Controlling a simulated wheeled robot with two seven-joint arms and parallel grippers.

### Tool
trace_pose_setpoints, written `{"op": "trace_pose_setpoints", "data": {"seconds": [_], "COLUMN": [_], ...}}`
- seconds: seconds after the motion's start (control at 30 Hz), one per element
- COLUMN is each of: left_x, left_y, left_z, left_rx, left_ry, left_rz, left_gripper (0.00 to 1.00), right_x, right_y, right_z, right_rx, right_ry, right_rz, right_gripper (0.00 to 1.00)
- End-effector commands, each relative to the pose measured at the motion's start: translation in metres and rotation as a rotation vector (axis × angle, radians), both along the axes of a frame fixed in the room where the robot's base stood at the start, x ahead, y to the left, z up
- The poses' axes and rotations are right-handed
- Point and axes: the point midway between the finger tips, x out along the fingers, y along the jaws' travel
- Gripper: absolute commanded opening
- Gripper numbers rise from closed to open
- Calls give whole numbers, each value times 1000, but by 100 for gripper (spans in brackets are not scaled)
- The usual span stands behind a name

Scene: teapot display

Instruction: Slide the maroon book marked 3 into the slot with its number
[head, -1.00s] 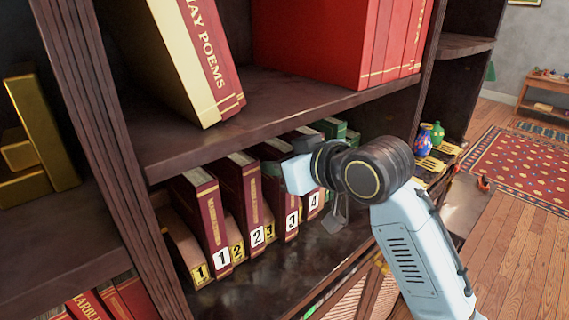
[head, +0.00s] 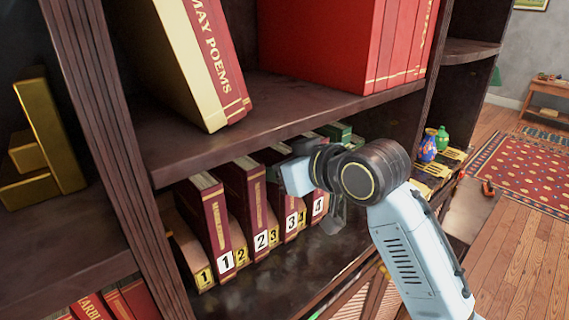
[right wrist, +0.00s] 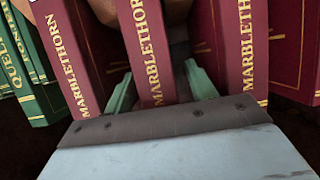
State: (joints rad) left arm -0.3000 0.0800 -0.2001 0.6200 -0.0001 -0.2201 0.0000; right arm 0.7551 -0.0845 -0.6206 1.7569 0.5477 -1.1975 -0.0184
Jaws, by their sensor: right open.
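The maroon book marked 3 (head: 290,222) stands upright among the numbered maroon books on the lower shelf, its upper part partly hidden by my right arm. A yellow tag 3 (head: 273,232) shows just left of it, low down. My right gripper (right wrist: 161,92) is open, with one green finger on each side of a maroon "MARBLETHORN" spine (right wrist: 150,50). By its place in the row this looks like book 3, but its number is out of that view. I cannot tell whether the fingers touch it. My left gripper is not in view.
Maroon books 1 (head: 212,225), 2 (head: 248,200) and 4 (head: 318,204) stand close beside it, with green books (right wrist: 35,80) beyond. A shelf board (head: 270,120) runs just above, holding large red books (head: 340,45). Blue and green vases (head: 430,145) stand at right.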

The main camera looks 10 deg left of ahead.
Motion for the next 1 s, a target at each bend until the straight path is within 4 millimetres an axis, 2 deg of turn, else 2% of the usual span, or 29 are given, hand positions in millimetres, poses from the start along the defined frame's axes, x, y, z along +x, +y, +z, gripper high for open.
{"op": "trace_pose_setpoints", "data": {"seconds": [0.13, 0.27, 0.5, 0.7, 1.0], "left_x": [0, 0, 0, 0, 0], "left_y": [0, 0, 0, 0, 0], "left_z": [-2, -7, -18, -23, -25], "left_rx": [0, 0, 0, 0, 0], "left_ry": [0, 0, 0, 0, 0], "left_rz": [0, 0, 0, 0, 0], "left_gripper": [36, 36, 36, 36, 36], "right_x": [-3, -13, -43, -63, -73], "right_y": [-5, -19, -60, -87, -100], "right_z": [4, 10, 31, 46, 54], "right_rx": [3, 4, 3, 5, 5], "right_ry": [-5, -8, -11, -9, -6], "right_rz": [0, -2, -1, 0, 1], "right_gripper": [56, 56, 56, 56, 56]}}
